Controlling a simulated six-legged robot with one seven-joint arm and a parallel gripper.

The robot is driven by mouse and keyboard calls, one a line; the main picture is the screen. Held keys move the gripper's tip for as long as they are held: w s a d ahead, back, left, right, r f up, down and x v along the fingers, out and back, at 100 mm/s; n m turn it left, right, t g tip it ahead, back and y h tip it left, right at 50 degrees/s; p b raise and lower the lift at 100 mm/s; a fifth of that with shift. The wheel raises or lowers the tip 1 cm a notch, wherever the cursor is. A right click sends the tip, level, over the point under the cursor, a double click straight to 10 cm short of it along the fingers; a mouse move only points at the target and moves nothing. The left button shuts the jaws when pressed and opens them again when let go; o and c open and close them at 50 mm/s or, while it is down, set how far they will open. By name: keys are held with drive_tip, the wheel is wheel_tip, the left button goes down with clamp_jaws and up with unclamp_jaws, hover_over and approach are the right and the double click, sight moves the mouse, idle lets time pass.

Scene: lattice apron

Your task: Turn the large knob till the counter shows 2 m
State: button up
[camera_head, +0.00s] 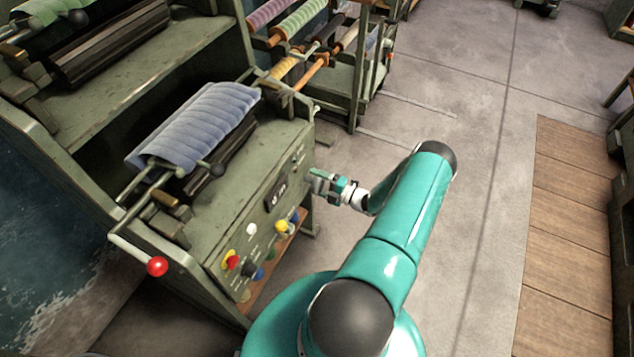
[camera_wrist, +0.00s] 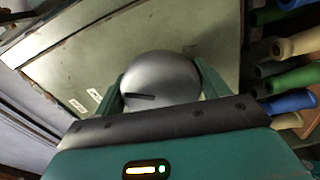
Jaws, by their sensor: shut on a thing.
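The large knob (camera_wrist: 160,80) is a silver-grey dome with a dark slot, seen close up in the wrist view. My gripper (camera_wrist: 160,92) has one green finger on each side of it and is shut on it. In the head view my gripper (camera_head: 316,182) reaches the right end of the green machine's front panel, and the knob is hidden there. The counter (camera_head: 277,193) is a small dark window on that panel, left of my gripper. Its digit is too small to read for sure; an "m" seems to follow it.
A crank with a red ball (camera_head: 157,266) sticks out at the left. Blue quilted cloth (camera_head: 195,125) lies over the machine's roller. Free concrete floor (camera_head: 480,130) lies to the right.

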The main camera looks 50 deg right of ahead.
drive_tip(key=o, duration=1)
drive_tip(key=v, duration=1.3)
drive_tip(key=shift+s, duration=0.4)
drive_tip(key=shift+d, duration=0.1)
